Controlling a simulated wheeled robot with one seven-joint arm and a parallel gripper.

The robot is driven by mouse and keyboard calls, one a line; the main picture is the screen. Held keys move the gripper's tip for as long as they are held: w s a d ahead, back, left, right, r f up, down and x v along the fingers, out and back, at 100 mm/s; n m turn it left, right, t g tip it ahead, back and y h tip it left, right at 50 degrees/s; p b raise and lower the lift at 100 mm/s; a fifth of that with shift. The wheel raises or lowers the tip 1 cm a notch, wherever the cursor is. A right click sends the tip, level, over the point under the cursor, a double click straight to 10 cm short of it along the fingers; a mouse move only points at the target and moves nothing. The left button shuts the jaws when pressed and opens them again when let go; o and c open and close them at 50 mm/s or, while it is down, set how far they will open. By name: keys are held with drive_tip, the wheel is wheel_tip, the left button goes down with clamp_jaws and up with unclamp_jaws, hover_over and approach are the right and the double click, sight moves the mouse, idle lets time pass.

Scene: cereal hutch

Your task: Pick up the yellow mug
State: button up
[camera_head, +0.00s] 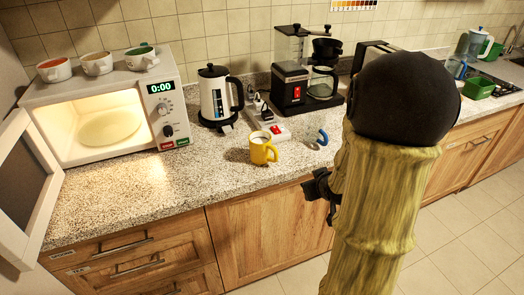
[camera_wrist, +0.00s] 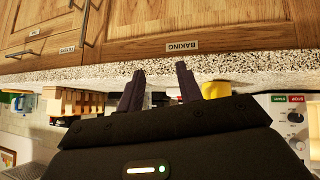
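The yellow mug (camera_head: 263,148) stands upright on the speckled countertop (camera_head: 205,185), left of my gripper, with its handle toward the right. My gripper (camera_head: 312,190) is in front of the counter's front edge, apart from the mug and to its right. In the wrist view, which is upside down, my gripper (camera_wrist: 161,72) has its two dark fingers spread with nothing between them.
A clear-and-blue mug (camera_head: 315,138) stands close right of the yellow mug. A power strip (camera_head: 278,133), kettle (camera_head: 215,96) and coffee maker (camera_head: 290,85) are behind. An open, lit microwave (camera_head: 178,98) bears several cups at left. Counter between microwave and mug is clear.

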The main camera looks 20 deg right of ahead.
drive_tip(key=s+a+g+y, duration=0.1)
drive_tip(key=s+a+g, duration=0.2)
drive_tip(key=s+a, duration=0.2)
drive_tip(key=s+a+g, duration=0.3)
drive_tip(key=s+a, duration=0.2)
drive_tip(key=a, duration=0.7)
drive_tip(key=shift+s+a+r+y, duration=0.2)
drive_tip(key=shift+s+r+y, duration=0.1)
drive_tip(key=shift+y, duration=0.1)
drive_tip(key=shift+w, duration=0.1)
